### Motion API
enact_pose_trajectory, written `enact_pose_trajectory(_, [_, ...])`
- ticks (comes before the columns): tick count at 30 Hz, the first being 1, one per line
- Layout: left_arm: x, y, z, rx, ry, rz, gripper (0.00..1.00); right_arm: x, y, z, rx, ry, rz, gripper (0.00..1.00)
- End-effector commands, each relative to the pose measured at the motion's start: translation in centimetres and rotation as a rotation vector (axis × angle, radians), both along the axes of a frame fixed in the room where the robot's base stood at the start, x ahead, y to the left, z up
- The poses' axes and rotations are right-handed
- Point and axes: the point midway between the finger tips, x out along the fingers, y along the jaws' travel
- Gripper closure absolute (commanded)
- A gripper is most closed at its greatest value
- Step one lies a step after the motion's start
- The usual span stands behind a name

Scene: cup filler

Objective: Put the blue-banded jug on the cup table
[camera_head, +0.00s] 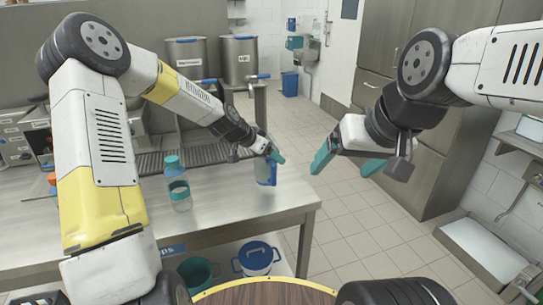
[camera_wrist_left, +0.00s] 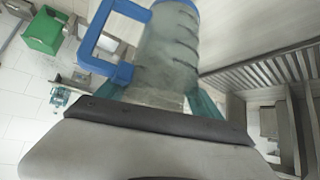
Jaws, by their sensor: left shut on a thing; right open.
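The blue-banded jug (camera_head: 266,173) is clear, with a blue handle, at the right end of the steel table (camera_head: 240,203). My left gripper (camera_head: 270,156) is shut on it. In the left wrist view the jug (camera_wrist_left: 168,45) sits between the teal fingers, with its blue handle (camera_wrist_left: 90,45) to the left. In the head view I cannot tell whether its base touches the tabletop. A blue sign (camera_head: 172,250) ending in "ps" is on the table's front edge, partly hidden by my left arm. My right gripper (camera_head: 345,165) is open and empty, right of the table.
A clear bottle with a teal cap and band (camera_head: 178,187) stands on the steel table. A round wooden top (camera_head: 265,294) is at the bottom. Tiled floor lies open to the right.

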Motion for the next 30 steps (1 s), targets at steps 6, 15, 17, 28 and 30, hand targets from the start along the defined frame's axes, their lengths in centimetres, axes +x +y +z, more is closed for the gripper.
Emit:
enact_pose_trajectory(6, [1.5, -0.8, -0.1, 0.000, 0.001, 0.001, 0.92, 0.0, 0.0, 0.0, 0.000, 0.000, 0.000, 0.15])
enact_pose_trajectory(15, [1.9, -1.0, -3.7, -0.001, 0.003, 0.001, 0.92, 0.0, 0.0, 0.0, 0.000, 0.000, 0.000, 0.15])
enact_pose_trajectory(17, [1.9, -1.0, -3.8, -0.001, 0.002, 0.002, 0.92, 0.0, 0.0, 0.0, 0.000, 0.000, 0.000, 0.15])
enact_pose_trajectory(28, [1.9, -0.9, -4.0, 0.000, 0.002, 0.001, 0.06, 0.0, 0.0, 0.0, 0.000, 0.000, 0.000, 0.15])
enact_pose_trajectory(30, [1.9, -0.9, -4.0, 0.000, 0.002, 0.001, 0.02, 0.0, 0.0, 0.0, 0.000, 0.000, 0.000, 0.15])
